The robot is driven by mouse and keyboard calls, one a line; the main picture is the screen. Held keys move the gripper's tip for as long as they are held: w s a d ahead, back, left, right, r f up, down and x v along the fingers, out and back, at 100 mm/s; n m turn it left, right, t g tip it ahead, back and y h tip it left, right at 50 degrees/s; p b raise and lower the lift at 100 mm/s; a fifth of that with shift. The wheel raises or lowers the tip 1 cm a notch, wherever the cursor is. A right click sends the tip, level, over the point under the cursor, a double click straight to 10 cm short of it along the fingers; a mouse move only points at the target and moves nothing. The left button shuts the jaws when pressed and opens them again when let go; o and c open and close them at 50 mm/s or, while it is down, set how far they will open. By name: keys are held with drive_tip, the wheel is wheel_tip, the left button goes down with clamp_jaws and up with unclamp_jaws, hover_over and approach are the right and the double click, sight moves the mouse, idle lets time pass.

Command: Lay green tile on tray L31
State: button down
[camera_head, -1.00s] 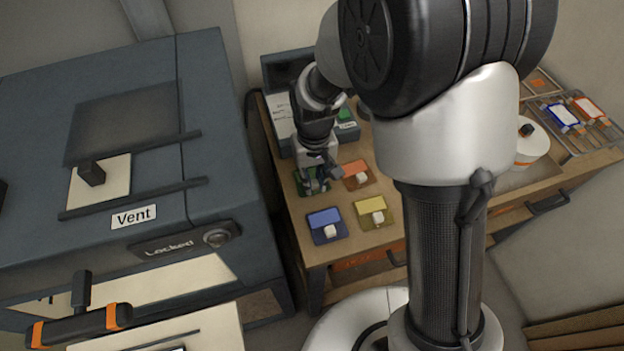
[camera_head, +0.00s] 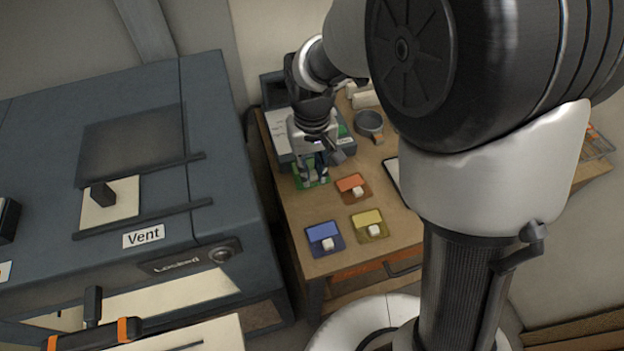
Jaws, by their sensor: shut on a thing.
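The green tile (camera_head: 311,182) is at the back left of a group of coloured tiles on the wooden table. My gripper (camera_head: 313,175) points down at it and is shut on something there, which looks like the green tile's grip. The fingers hide much of the tile, and I cannot tell whether it is lifted off the table. No tray with a readable L31 label shows in this view.
Orange (camera_head: 352,187), yellow (camera_head: 369,225) and blue (camera_head: 324,238) tiles lie nearby on the wooden table (camera_head: 288,208). A grey cup (camera_head: 369,123) stands behind. A large blue-grey cabinet (camera_head: 130,190) marked Vent and Locked fills the left. My arm hides the table's right part.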

sight(312, 172)
wheel_tip(312, 172, up, 13)
drive_tip(key=p, duration=0.5)
drive_tip(key=shift+f, duration=0.1)
